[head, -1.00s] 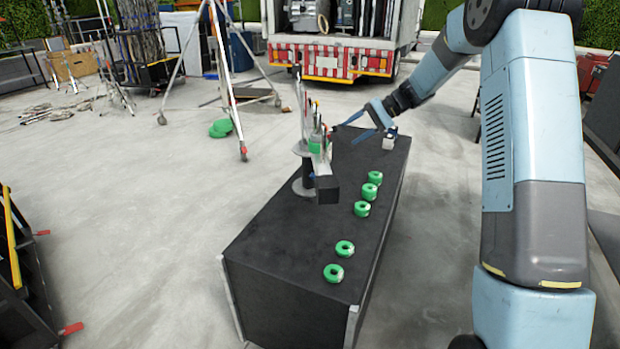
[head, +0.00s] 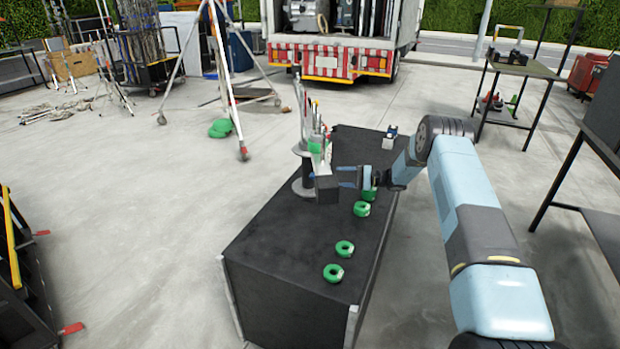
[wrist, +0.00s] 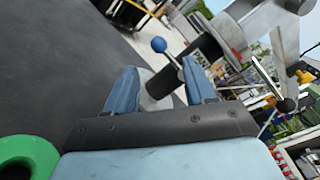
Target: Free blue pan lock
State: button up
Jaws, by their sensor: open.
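The blue pan lock shows in the wrist view as a round blue knob (wrist: 158,45) on a thin metal stem, beside a grey part labelled PAN (wrist: 206,47). It sits on the tripod-like head (head: 303,187) standing on the black case. My gripper (head: 342,177) is to the right of this head, low over the case. In the wrist view my gripper (wrist: 158,70) has its two blue fingers apart and empty. The knob shows ahead of and between the fingertips, apart from them. In the head view I cannot make out the knob clearly.
The black case (head: 270,250) carries several green tape rolls (head: 345,248) along its right side; one lies near my wrist in the wrist view (wrist: 25,155). A small white-and-dark item (head: 390,138) stands at the case's far end. Open floor (head: 130,250) lies left.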

jog(key=w+a+f, duration=0.1)
jog(key=a, duration=1.2)
jog(key=shift+a, duration=0.4)
jog(key=shift+c, duration=0.2)
grip_shut()
